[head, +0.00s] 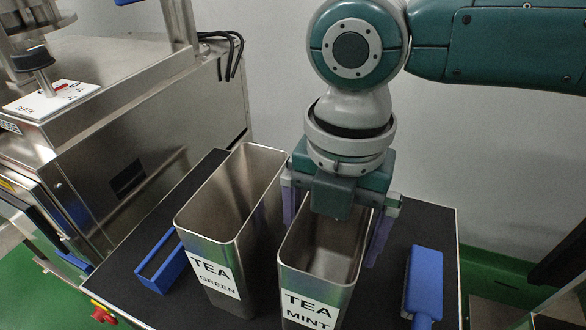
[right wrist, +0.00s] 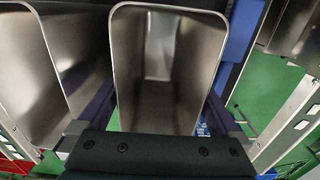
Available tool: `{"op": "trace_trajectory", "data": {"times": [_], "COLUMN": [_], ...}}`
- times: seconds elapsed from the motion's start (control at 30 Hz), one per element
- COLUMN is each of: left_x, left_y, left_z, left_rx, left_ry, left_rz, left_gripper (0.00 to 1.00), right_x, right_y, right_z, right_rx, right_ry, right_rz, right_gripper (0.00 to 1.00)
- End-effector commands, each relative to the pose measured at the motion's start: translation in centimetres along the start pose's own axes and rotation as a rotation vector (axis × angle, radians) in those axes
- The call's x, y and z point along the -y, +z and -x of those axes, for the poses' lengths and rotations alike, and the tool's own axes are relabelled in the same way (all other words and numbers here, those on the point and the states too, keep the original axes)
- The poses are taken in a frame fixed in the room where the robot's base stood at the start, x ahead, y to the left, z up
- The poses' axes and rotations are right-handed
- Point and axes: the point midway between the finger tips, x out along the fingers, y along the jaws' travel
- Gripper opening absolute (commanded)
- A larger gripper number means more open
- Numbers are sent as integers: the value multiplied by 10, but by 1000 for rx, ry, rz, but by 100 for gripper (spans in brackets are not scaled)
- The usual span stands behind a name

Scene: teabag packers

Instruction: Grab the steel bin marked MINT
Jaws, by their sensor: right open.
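The steel bin marked TEA MINT (head: 318,297) stands upright on the black table, an open-topped tapered box. My right gripper (head: 335,225) is over its rear part, pointing down, with one purple finger on each side of the bin. The fingers are apart, and I cannot tell whether they touch the walls. In the right wrist view the bin (right wrist: 165,12) lies between the two fingers (right wrist: 150,115), and its inside looks empty. The steel bin marked TEA GREEN (head: 215,279) stands close on the left. My left gripper is not in view.
A blue brush (head: 425,283) lies right of the bins. A blue frame-like piece (head: 160,262) lies left of them. A steel machine (head: 130,130) fills the left side, with a red button (head: 103,312) below. A wall stands behind the black table top (head: 400,225).

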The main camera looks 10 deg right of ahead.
Motion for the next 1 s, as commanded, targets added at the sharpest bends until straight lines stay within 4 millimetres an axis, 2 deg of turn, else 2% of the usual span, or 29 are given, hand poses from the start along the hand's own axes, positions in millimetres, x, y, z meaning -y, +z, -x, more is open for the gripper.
{"op": "trace_trajectory", "data": {"times": [0.07,0.9,1.0], "left_x": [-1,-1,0], "left_y": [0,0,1], "left_z": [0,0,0], "left_rx": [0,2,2], "left_ry": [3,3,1], "left_rz": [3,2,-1], "left_gripper": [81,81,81], "right_x": [0,0,0], "right_y": [0,0,0], "right_z": [0,1,1], "right_rx": [0,0,0], "right_ry": [0,0,0], "right_rz": [0,-1,-1], "right_gripper": [97,2,0]}}
